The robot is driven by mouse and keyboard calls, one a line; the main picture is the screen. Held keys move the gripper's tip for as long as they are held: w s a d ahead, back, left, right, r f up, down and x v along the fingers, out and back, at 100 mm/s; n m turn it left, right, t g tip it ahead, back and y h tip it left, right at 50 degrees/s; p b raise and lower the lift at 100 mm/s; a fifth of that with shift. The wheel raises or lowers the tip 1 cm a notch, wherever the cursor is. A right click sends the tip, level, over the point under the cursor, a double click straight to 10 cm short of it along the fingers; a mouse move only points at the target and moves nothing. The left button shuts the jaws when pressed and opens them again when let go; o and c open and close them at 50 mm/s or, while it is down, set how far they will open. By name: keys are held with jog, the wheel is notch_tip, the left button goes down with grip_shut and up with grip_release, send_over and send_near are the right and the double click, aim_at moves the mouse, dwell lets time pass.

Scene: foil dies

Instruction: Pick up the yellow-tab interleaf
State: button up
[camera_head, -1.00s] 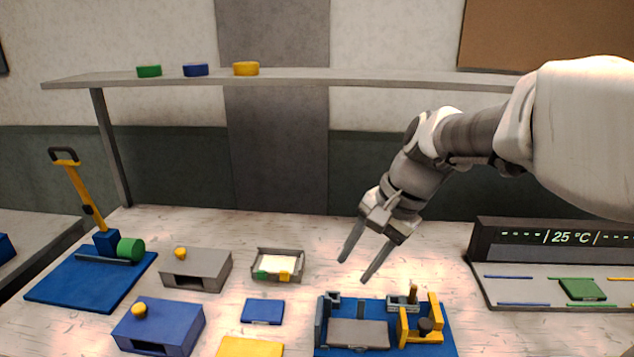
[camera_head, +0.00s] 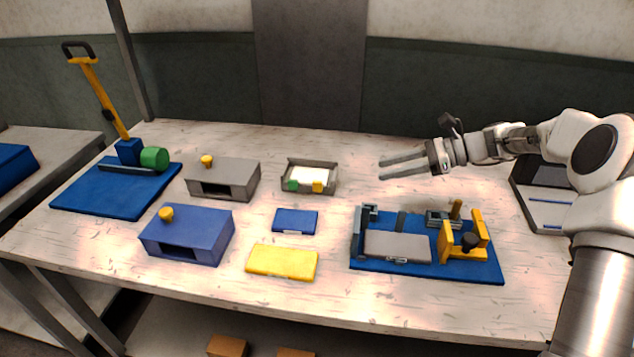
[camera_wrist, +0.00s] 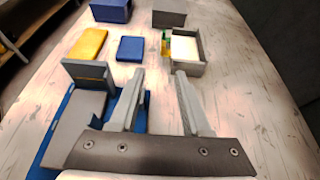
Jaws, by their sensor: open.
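The yellow tab (camera_head: 317,187) of an interleaf shows at the front right of a small grey tray (camera_head: 334,166). White sheets (camera_head: 312,176) lie in the tray, and a green tab (camera_head: 291,185) sits left of the yellow one. In the wrist view the tray (camera_wrist: 203,51) is ahead of the fingers, with the white sheet (camera_wrist: 184,49) inside. My gripper (camera_head: 381,169) is open and empty, above the table to the right of the tray and apart from it. Its fingers point left; they also show in the wrist view (camera_wrist: 158,75).
A blue fixture base (camera_head: 485,271) with a grey plate and yellow clamp stands front right, below my gripper. A blue die (camera_head: 295,221) and yellow die (camera_head: 283,262) lie in front of the tray. Grey (camera_head: 238,178) and blue (camera_head: 205,232) boxes stand left. The table's back is clear.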

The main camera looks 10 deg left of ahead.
jog(key=b, duration=0.2)
send_near(321, 182)
jog(key=x, duration=0.4)
jog(key=shift+a+f, duration=0.2)
jog(key=shift+f, duration=0.15)
jog(key=shift+b+x, duration=0.45)
jog(key=shift+x, duration=2.4)
jog(key=shift+r, duration=0.15)
grip_shut()
